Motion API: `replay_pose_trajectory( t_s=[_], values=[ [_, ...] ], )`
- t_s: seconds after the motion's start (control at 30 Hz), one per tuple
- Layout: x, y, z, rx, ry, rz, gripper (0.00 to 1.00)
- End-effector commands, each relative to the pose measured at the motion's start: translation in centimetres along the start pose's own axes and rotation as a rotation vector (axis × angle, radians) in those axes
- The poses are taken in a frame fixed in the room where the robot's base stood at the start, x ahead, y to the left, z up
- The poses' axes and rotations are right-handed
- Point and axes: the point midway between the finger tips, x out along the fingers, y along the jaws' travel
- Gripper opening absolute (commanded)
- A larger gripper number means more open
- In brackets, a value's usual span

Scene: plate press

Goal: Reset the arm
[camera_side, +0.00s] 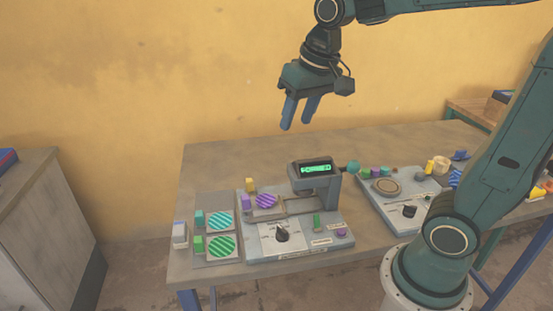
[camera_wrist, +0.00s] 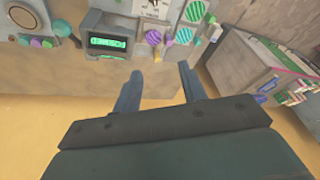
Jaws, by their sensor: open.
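My gripper (camera_side: 298,114) hangs in the air above the back of the table, with its two blue fingers apart and nothing between them. In the wrist view my gripper (camera_wrist: 160,84) shows its fingers spread, also empty. The plate press (camera_side: 317,178) stands on the table below it, with a lit green display, a dark knob and a small green lever on its base. The press display also shows in the wrist view (camera_wrist: 107,43). A purple striped disc (camera_side: 266,201) lies on the press's left side.
Two striped discs, one teal (camera_side: 218,221) and one green (camera_side: 221,246), lie on grey plates at the left. A second device (camera_side: 387,187) with a round pad and knob stands right of the press. A grey cabinet (camera_side: 40,215) stands far left. The air around my gripper is clear.

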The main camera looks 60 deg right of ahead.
Motion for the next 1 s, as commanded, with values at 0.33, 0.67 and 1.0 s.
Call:
replay_pose_trajectory(
  t_s=[0.33,0.67,1.0],
  values=[
    [-2.1,0.7,7.1,-0.146,0.092,-0.028,0.42],
    [-2.1,1.6,12.5,-0.264,0.166,-0.045,0.42],
    [-1.8,1.9,13.8,-0.295,0.182,-0.048,0.42]
  ],
)
